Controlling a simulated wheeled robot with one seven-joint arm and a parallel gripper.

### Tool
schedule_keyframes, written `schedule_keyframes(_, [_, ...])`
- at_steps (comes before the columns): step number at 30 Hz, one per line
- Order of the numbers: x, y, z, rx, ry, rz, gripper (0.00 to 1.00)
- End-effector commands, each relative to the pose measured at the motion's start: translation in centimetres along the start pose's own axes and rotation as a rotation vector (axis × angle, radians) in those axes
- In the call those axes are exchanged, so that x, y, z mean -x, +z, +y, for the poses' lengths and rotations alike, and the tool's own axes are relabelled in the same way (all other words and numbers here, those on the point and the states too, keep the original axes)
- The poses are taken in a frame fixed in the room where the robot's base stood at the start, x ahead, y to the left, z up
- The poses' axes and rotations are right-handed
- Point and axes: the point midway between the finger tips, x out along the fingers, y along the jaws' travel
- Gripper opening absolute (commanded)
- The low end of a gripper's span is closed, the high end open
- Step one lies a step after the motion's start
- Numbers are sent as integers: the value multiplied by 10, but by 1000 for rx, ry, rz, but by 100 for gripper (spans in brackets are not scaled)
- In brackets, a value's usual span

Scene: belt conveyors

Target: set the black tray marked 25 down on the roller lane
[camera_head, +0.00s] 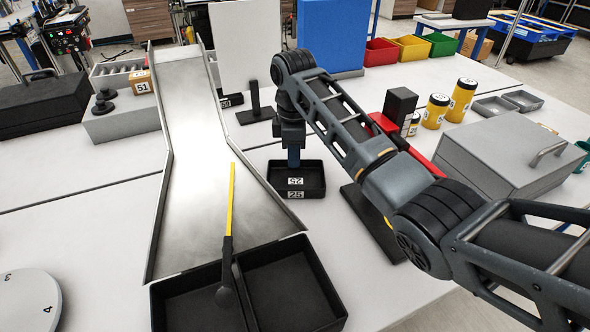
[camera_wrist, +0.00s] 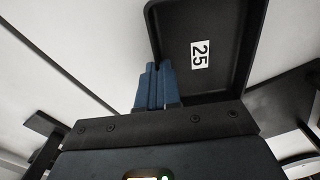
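The black tray marked 25 (camera_head: 297,190) is a shallow open box right of the metal chute. It also shows in the wrist view (camera_wrist: 225,75), with its white 25 label inside. My gripper (camera_head: 294,158) points down at the tray's far wall. In the wrist view its blue fingers (camera_wrist: 155,85) are close together at the tray's wall and appear shut on it. I cannot tell whether the tray touches the table.
The metal chute (camera_head: 200,150) runs down to a black two-part bin (camera_head: 290,290), with a yellow-handled paddle (camera_head: 230,215) across it. A black stand (camera_head: 256,105) is behind the tray. Yellow cans (camera_head: 435,110) and a grey case (camera_head: 500,155) are at right.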

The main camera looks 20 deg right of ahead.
Motion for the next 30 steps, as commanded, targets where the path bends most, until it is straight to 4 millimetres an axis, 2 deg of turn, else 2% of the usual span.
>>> schedule_keyframes(5, [14,-1,1,0,4,2,0])
schedule_keyframes(11, [54,-1,1,1,6,3,0])
schedule_keyframes(12, [67,0,1,1,3,1,0])
schedule_keyframes(18, [93,0,1,1,2,0,0])
schedule_keyframes(22, [100,0,1,0,1,0,0])
schedule_keyframes(30, [100,-1,0,1,1,0,0])
